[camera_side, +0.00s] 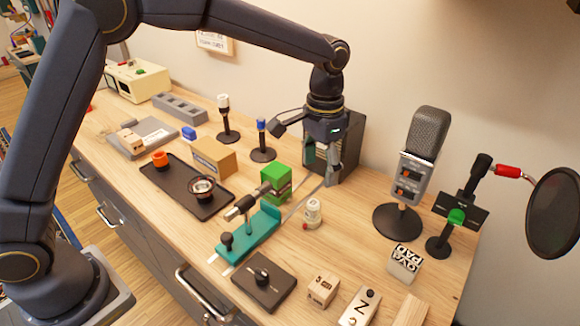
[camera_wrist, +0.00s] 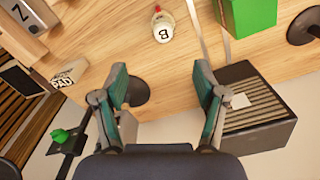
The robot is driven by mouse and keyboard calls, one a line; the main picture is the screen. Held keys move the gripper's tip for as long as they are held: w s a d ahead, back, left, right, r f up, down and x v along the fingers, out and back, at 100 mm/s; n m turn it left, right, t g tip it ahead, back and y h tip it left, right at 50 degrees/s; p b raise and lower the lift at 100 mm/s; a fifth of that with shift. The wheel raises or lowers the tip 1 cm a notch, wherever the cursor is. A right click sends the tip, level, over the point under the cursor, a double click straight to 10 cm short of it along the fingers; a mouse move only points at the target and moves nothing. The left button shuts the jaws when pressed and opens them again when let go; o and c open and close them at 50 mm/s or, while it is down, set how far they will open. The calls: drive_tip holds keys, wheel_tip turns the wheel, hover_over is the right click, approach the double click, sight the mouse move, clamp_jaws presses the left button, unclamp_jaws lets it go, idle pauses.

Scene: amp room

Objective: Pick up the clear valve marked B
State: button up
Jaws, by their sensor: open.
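My gripper (camera_side: 322,168) hangs above the bench behind the valve, near the dark speaker box. In the wrist view my gripper (camera_wrist: 162,78) is open with nothing between its two teal-padded fingers. The valve is apart from both fingers.
A green box (camera_side: 277,182) and a teal stand (camera_side: 250,236) are left of the valve. A dark speaker box (camera_side: 345,145) is behind my gripper. A grey microphone (camera_side: 424,135) stands to the right. Bare bench surrounds the valve.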

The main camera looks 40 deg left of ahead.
sight(316, 203)
wheel_tip(316, 203, down, 8)
drive_tip(key=shift+f, duration=0.2)
drive_tip(key=f, duration=0.5)
drive_tip(key=shift+a+f, duration=0.25)
drive_tip(key=shift+f, duration=0.05)
drive_tip(key=shift+c, duration=0.2)
drive_tip(key=c, duration=1.2)
